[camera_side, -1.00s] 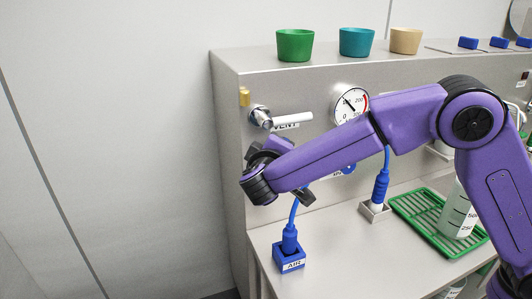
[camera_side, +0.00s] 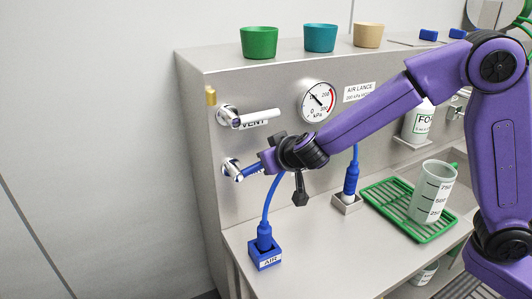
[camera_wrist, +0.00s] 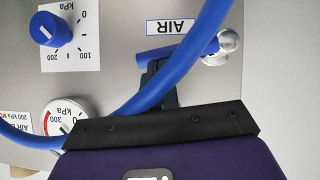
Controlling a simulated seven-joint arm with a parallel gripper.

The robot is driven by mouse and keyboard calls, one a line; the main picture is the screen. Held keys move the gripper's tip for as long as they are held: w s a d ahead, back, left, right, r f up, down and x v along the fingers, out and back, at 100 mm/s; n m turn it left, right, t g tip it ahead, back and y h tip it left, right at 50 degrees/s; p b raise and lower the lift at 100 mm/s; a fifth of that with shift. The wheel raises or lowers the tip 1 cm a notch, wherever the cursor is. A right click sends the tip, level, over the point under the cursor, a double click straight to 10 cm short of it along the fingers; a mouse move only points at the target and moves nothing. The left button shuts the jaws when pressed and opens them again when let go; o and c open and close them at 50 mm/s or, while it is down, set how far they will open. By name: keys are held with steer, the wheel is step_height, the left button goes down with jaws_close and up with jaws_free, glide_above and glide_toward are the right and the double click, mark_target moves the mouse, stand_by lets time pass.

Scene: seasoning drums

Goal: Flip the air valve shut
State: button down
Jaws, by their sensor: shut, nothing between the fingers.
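The air valve (camera_side: 232,169) is on the panel's left part, below the vent valve. Its blue handle (camera_side: 251,170) points right from a silver body in the side view. In the upside-down wrist view the blue handle (camera_wrist: 176,52) runs left from the silver body (camera_wrist: 228,45), beside the AIR label (camera_wrist: 170,26). My gripper (camera_wrist: 153,70) is shut and empty, its dark fingertips at the handle's free end; I cannot tell whether they touch. In the side view my wrist is right of the valve and the fingertips are hard to make out.
A blue hose (camera_side: 267,205) rises from the AIR socket block (camera_side: 264,256) and crosses before my fingers in the wrist view. The vent valve (camera_side: 248,118) is above. A pressure gauge (camera_side: 318,101), a blue regulator knob (camera_wrist: 50,30) and a jug (camera_side: 432,192) on a green rack are nearby.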

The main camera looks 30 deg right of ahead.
steer(key=shift+d+f+y, duration=0.3)
steer(key=shift+d+f, duration=0.05)
steer(key=shift+f, duration=0.4)
steer(key=w+r+v, duration=0.1)
steer(key=r+v, duration=0.1)
steer(key=v, duration=1)
steer(key=shift+d+r, duration=0.25)
steer(key=shift+r, duration=0.2)
